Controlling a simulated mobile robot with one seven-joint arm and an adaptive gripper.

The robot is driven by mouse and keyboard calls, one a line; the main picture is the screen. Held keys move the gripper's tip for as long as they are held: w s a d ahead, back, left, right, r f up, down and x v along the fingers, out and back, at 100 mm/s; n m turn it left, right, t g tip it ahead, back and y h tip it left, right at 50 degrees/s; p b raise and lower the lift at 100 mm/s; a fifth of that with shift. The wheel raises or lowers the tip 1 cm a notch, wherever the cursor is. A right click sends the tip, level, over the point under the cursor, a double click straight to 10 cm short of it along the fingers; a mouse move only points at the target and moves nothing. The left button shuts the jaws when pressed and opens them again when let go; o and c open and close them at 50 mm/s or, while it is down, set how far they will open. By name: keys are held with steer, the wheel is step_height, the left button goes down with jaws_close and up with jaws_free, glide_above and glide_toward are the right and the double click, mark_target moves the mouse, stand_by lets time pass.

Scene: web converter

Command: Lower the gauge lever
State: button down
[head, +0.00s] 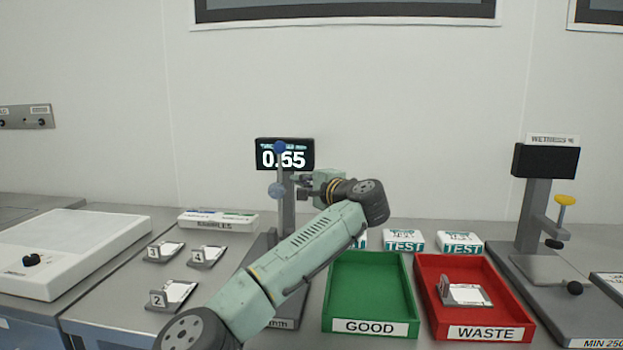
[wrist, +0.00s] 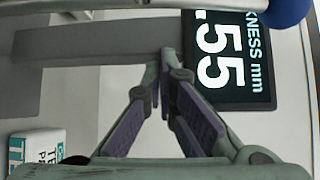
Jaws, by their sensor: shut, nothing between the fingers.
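The thickness gauge stands behind my arm, with a black display (head: 300,160) on a grey post (head: 288,215). Its digits end in 55 in the wrist view (wrist: 222,60). A blue knob also shows at the top right edge of the wrist view (wrist: 290,9). My gripper (head: 300,182) is just right of the post, below the display. Its fingertips (wrist: 165,58) are closed together and empty, apart from the knob. My arm hides much of the gauge's base.
A green GOOD tray (head: 365,285) and a red WASTE tray (head: 430,300) holding a sample (head: 466,293) stand to the right. White TEST boxes (head: 403,241) stand behind them. Numbered samples (head: 172,294) lie left. A wetness gauge (head: 535,210) stands far right.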

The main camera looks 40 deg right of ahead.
mark_target(279, 191)
steer(key=shift+s+a+r+p, duration=0.1)
steer(key=shift+a+p, duration=0.25)
steer(key=shift+a, duration=0.5)
steer(key=shift+s+a+r+p, duration=0.1)
steer(key=shift+a+p, duration=0.25)
steer(key=shift+a, duration=0.45)
steer(key=shift+a+f+b, duration=0.1)
steer(key=shift+f+b, duration=0.1)
steer(key=shift+b, duration=0.1)
